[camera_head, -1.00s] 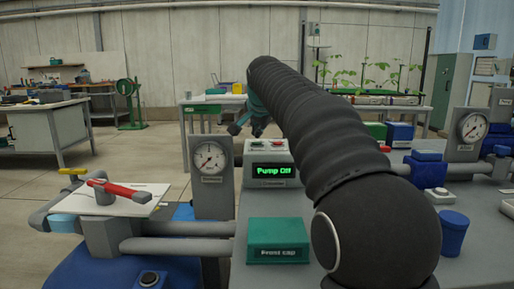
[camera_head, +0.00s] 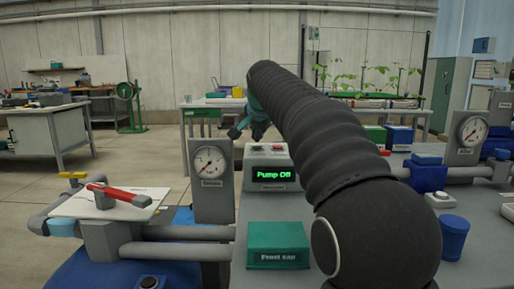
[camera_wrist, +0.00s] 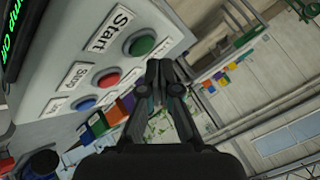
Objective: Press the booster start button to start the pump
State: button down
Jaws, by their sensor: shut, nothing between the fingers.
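The booster control box (camera_head: 266,165) stands mid-bench in the head view, its green display (camera_head: 271,173) reading "Pump Off". In the wrist view its panel (camera_wrist: 62,62) carries a green button (camera_wrist: 140,44) labelled Start, a red button (camera_wrist: 107,79) labelled Stop and a blue button (camera_wrist: 83,104). My gripper (camera_wrist: 166,68) is shut and empty, its fingertips just right of and below the Start button in that view. I cannot tell whether they touch it. In the head view my gripper (camera_head: 246,132) is above and behind the box, partly hidden by my arm.
A pressure gauge (camera_head: 211,162) stands left of the box. A green box (camera_head: 278,245) sits in front of it. Another gauge (camera_head: 470,133) and a blue cup (camera_head: 453,238) are at right.

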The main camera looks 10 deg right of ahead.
aim_at(258, 147)
jog(key=shift+f, duration=0.15)
jog(key=shift+f, duration=0.3)
jog(key=shift+f+b, duration=0.4)
jog(key=shift+b, duration=0.1)
dwell(0.9)
dwell(0.3)
jog(key=shift+r+p, duration=0.85)
notch_tip(258, 147, up, 5)
jog(key=p, duration=0.4)
jog(key=shift+s, duration=0.1)
dwell(0.5)
